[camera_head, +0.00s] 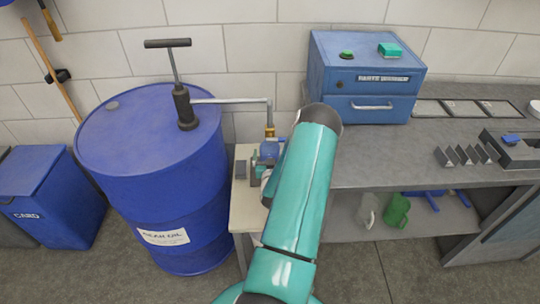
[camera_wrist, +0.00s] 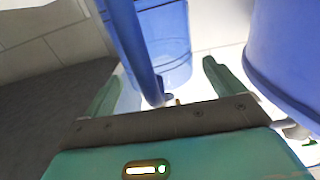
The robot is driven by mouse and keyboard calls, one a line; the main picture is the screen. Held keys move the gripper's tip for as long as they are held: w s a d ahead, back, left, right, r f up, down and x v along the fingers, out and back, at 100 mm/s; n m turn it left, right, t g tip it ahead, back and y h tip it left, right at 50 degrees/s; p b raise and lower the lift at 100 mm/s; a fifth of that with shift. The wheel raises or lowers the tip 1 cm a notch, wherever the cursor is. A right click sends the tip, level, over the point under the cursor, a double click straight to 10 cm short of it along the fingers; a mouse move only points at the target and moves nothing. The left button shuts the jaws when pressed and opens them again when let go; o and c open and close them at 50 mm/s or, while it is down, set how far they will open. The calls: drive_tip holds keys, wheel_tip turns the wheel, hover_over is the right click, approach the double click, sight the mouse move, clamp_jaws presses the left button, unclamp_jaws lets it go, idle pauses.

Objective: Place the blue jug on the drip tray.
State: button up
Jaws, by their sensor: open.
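The blue jug (camera_head: 269,150) shows as a small blue shape on the low stand, below the brass spout tip and partly hidden by my arm. In the wrist view, a blue body with an upright curved handle, apparently the jug (camera_wrist: 166,50), is in front of my gripper (camera_wrist: 162,78). My gripper is open, with one green finger on each side of the handle's lower end. I cannot tell whether either finger touches it. In the head view my gripper (camera_head: 257,172) is small and mostly behind my arm. I cannot make out the drip tray.
A large blue gear oil drum (camera_head: 150,170) with a hand pump (camera_head: 184,105) stands left of the low stand (camera_head: 246,217). A grey workbench (camera_head: 390,160) on the right bears a blue parts washer (camera_head: 362,80). A blue card bin (camera_head: 50,195) is far left.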

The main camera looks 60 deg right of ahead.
drive_tip(key=v, duration=1.2)
drive_tip(key=shift+r, duration=0.1)
